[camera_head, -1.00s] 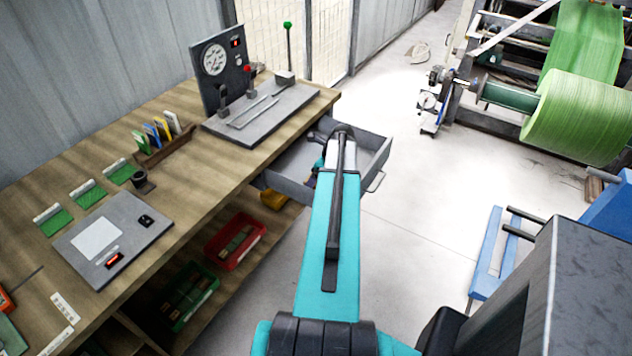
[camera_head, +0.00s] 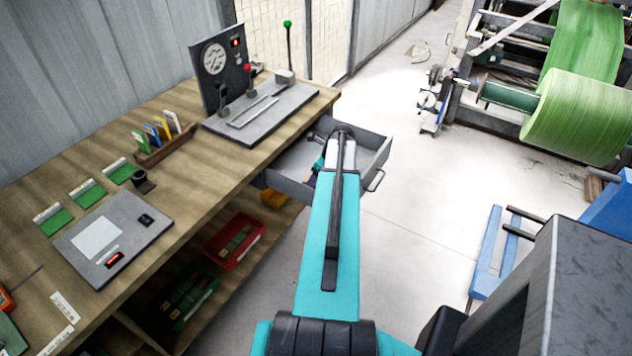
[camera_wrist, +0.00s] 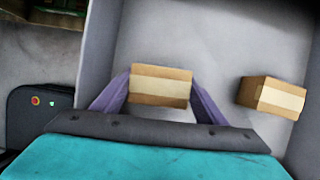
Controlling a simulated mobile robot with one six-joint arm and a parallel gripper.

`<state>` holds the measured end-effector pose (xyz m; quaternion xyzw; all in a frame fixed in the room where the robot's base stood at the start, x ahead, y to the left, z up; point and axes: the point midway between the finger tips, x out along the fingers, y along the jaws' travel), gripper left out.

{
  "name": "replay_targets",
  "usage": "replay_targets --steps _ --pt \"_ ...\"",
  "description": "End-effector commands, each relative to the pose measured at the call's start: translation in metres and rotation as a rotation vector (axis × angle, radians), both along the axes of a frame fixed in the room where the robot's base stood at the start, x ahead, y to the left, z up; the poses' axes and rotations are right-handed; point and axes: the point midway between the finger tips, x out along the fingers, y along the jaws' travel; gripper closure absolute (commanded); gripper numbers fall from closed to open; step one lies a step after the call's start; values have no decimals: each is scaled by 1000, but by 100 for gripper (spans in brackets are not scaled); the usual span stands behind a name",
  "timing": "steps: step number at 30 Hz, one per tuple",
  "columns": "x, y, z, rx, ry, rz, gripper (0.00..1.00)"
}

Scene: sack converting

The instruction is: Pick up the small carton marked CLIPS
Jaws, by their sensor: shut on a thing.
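In the wrist view, my gripper (camera_wrist: 160,92) has its two purple-grey fingers on either side of a small brown carton (camera_wrist: 161,86) with a pale band, and it is shut on it. No lettering is readable on this carton, so I cannot tell whether it is marked CLIPS. The carton is inside the grey drawer (camera_wrist: 212,30); I cannot tell whether it touches the drawer floor. A second, similar carton (camera_wrist: 271,96) lies to the right in the drawer, apart from the gripper. In the head view, my arm reaches over the open drawer (camera_head: 374,160) and hides the gripper and cartons.
The wooden workbench (camera_head: 215,165) stands left of the drawer and carries a gauge panel (camera_head: 217,62) with levers. A red bin (camera_head: 236,242) and a green bin (camera_head: 190,300) sit on the shelf below.

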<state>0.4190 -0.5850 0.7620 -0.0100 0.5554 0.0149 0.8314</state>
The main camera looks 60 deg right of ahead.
Motion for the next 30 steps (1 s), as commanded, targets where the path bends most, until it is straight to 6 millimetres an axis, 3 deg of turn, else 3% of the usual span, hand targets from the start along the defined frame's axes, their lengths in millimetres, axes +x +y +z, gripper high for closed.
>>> replay_targets --steps 13,30 --pt "0 0 12 -1 -1 0 57" --pt "0 0 78 -2 -1 -1 57"
